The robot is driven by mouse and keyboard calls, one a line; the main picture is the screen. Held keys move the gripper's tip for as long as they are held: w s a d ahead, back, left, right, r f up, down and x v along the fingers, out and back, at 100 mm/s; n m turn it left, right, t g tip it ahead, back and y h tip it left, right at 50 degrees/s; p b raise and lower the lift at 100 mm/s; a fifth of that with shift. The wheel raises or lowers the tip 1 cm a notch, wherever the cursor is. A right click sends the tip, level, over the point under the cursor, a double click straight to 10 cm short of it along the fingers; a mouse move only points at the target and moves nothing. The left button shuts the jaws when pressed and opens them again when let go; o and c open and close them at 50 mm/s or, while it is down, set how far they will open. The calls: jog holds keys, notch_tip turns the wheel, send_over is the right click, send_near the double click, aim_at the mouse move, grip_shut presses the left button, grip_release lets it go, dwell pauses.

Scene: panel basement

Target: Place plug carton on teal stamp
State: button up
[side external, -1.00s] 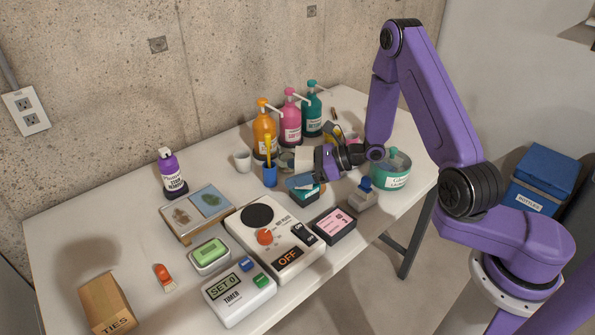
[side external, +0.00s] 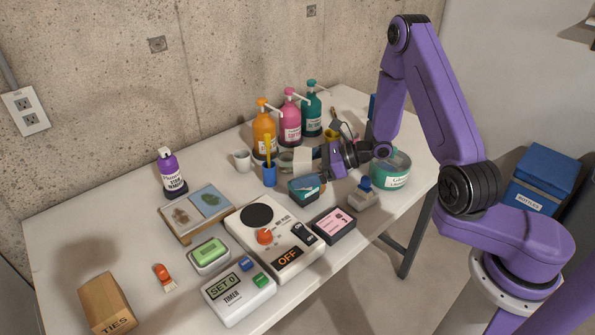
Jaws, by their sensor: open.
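My gripper (side external: 312,172) is open at the right-middle of the table, pointing left and low over the work. A pale carton-like block (side external: 303,157) stands just beyond its fingers; I cannot read a label, so I cannot tell whether it is the plug carton. A small teal block (side external: 304,192), possibly the teal stamp, sits just in front of the fingers and is partly covered by a dark finger. Whether the fingers touch either thing is unclear.
Three pump bottles (side external: 290,124) stand behind. A blue cup (side external: 270,176) stands left of the gripper, a green tub (side external: 391,170) right of it. A hot plate (side external: 272,240), a pink-topped box (side external: 334,223) and a grey blue-knobbed item (side external: 362,195) crowd the front. A TIES box (side external: 105,303) stands front left.

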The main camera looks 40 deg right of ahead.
jog(key=v, duration=1)
jog(key=s+a+r+n+g+h, duration=0.25)
jog(key=s+a+n+g, duration=0.3)
jog(key=n, duration=0.45)
jog(key=s+a+r+n+g+h, duration=0.2)
jog(key=s+a+r+n+g, duration=0.4)
jog(key=n, duration=0.5)
jog(key=s+d+n+t+h, duration=0.1)
jog(key=s+d+n+h, duration=0.1)
jog(key=s+n, duration=0.5)
jog(key=s+d+n+t+h, duration=0.1)
jog(key=s+d+n+h, duration=0.1)
jog(key=s+n, duration=0.6)
jog(key=n, duration=0.3)
jog(key=shift+d+r+n+h, duration=0.3)
jog(key=shift+d+r+h, duration=0.05)
jog(key=shift+r, duration=0.05)
